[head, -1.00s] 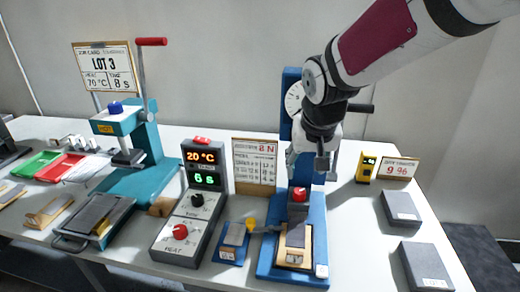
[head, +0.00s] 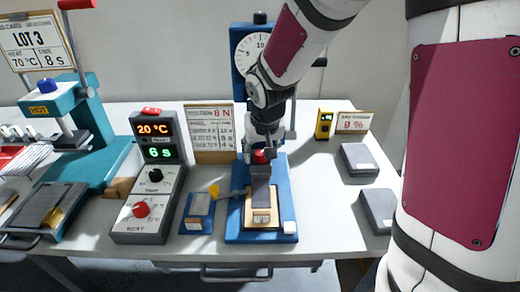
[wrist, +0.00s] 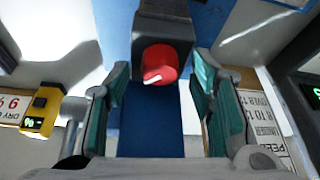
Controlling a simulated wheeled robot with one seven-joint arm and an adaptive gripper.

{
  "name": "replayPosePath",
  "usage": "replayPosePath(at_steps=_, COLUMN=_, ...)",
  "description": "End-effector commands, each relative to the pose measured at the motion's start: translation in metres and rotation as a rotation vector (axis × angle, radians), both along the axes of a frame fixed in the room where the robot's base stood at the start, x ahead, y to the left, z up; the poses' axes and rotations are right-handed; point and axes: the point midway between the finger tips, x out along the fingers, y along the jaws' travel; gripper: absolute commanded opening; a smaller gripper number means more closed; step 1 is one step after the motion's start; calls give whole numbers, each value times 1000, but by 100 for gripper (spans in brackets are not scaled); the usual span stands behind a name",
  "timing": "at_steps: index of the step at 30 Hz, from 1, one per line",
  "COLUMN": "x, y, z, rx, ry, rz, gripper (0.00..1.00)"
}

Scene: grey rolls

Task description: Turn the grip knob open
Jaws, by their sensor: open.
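The red grip knob (head: 261,156) sits on top of a dark grey clamp block (head: 260,170) on the blue test stand (head: 233,224). The knob also shows in the wrist view (wrist: 160,63), with a white pointer mark on its lower left. My gripper (head: 262,149) points down just above the knob. In the wrist view my gripper (wrist: 160,80) is open, its two teal-padded fingers left and right of the knob, with gaps on both sides. No contact shows. In the head view the fingers partly cover the knob.
A control box (head: 150,205) with a red dial and displays stands left of the stand. A small blue tray (head: 198,216) lies between them. A paper card (head: 211,130), a yellow meter (head: 324,124) and grey blocks (head: 360,160) are nearby. A dial gauge (head: 254,50) rises behind my gripper.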

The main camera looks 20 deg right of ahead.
Motion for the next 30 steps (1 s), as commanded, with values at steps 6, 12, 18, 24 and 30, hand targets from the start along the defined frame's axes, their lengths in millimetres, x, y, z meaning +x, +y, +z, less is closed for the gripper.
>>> replayPosePath(at_steps=6, x=0, y=0, z=0, rx=0, ry=0, rz=0, gripper=18)
replayPosePath(at_steps=12, x=0, y=0, z=0, rx=0, ry=0, rz=0, gripper=2)
replayPosePath(at_steps=18, x=-1, y=-1, z=2, rx=1, ry=1, rz=23, gripper=2)
replayPosePath(at_steps=24, x=-2, y=-2, z=4, rx=3, ry=3, rz=115, gripper=2)
replayPosePath(at_steps=30, x=-4, y=-4, z=5, rx=6, ry=3, rz=272, gripper=2)
